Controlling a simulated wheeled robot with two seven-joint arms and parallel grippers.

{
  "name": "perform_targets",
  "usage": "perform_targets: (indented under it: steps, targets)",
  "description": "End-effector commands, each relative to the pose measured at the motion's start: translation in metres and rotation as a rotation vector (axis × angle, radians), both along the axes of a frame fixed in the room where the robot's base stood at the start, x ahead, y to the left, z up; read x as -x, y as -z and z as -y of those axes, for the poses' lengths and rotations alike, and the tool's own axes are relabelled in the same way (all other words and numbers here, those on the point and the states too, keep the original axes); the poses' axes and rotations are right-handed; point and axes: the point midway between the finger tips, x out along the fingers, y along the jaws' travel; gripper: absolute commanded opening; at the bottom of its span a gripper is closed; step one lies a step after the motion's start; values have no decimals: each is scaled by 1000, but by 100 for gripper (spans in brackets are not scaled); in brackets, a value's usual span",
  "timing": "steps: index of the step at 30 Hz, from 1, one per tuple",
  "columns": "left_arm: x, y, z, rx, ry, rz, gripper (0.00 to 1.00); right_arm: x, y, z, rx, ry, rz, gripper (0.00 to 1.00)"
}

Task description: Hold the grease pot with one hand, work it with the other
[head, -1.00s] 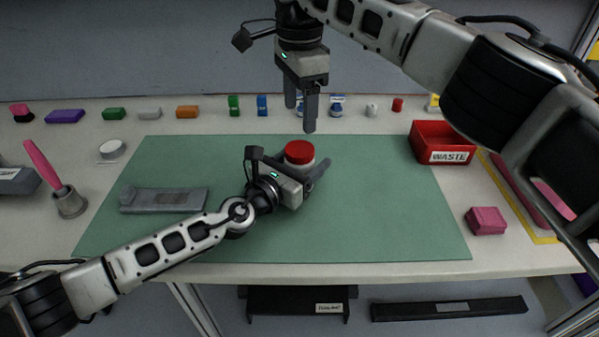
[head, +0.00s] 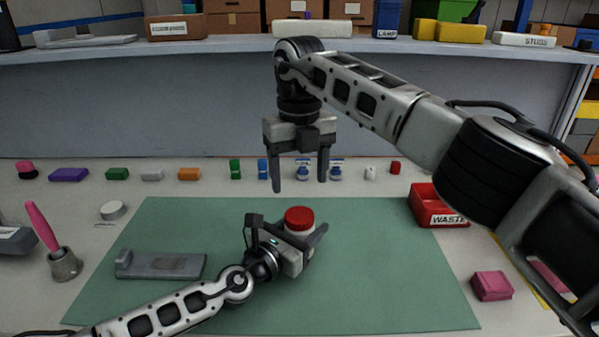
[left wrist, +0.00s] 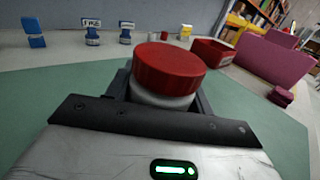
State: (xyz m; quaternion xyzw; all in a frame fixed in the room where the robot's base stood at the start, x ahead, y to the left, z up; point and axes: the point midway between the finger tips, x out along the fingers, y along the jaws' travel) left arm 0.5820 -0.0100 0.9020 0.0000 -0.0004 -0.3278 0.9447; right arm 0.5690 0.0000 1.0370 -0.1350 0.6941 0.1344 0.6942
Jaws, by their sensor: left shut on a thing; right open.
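The grease pot (head: 299,218) is a white pot with a red lid, standing on the green mat (head: 388,300). The lid also shows in the left wrist view (left wrist: 168,68), seated on the white body. My left gripper (head: 308,240) is shut on the pot's body from the near side, below the lid. Its fingers partly hide the body. My right gripper (head: 298,182) is open and empty, pointing down above and beyond the pot, with clear space between its fingertips and the lid.
A grey holder (head: 165,265) lies on the mat at left. A brush in a metal cup (head: 64,264) and a white disc (head: 112,210) stand left of the mat. A red waste bin (head: 437,207) and a pink block (head: 491,286) are at right. Several small coloured items line the back.

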Motion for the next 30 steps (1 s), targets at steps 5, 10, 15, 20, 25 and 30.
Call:
perform_targets:
  steps: [5,10,15,20,25,30]
  targets:
    - [0,0,0,-1,0,-1,0,0,0,0,-1,466,-1,68]
    - [0,0,0,-1,0,-1,0,0,0,0,-1,845,-1,68]
    - [0,0,0,-1,0,-1,0,0,0,0,-2,1080,-1,68]
    - [0,1,0,-1,0,-1,0,0,4,0,-1,1164,-1,68]
    - [0,1,0,-1,0,-1,0,0,25,1,1,1172,-3,68]
    - [0,0,0,-1,0,-1,0,0,52,0,1,1170,-2,68]
